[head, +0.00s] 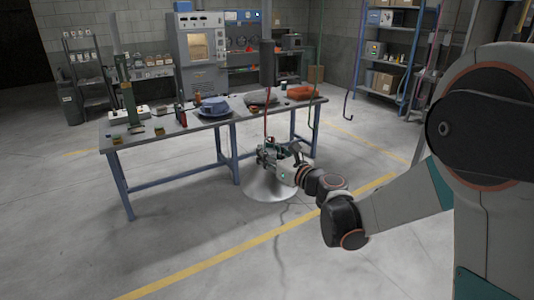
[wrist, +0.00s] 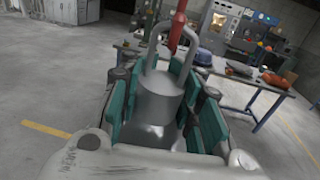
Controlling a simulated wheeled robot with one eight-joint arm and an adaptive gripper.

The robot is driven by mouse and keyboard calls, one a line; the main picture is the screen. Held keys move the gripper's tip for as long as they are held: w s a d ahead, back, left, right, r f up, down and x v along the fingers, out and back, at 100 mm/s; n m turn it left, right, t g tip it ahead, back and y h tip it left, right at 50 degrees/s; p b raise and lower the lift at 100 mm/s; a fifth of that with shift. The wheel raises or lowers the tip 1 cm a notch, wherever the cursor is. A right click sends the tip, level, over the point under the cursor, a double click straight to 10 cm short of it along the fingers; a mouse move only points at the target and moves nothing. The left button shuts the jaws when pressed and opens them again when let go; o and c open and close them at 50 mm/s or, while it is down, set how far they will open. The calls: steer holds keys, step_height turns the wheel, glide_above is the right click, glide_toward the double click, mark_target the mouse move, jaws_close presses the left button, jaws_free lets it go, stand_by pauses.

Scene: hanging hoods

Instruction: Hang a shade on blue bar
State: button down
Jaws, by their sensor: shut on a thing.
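A grey metal shade with a flared rim shows below my gripper in the head view (head: 265,190). In the wrist view its neck (wrist: 157,103) sits between the teal finger pads, and its loop handle rises above. My gripper (head: 280,157) is shut on the shade's neck, in front of the workbench; it also shows in the wrist view (wrist: 160,110). A red hanging bar (head: 266,125) comes down just above the gripper. In the wrist view the red bar (wrist: 177,30) overlaps the top of the loop; I cannot tell whether they touch. I cannot clearly make out a blue bar.
A workbench (head: 170,140) with tools and a blue item (head: 213,106) stands behind the gripper. A green hanging line (head: 316,85) and a dark hook (head: 348,105) hang to the right. Shelves (head: 385,50) stand at the back. The floor in front is clear.

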steer(key=shift+f, duration=0.3)
steer(key=c, duration=1.1)
jaws_free()
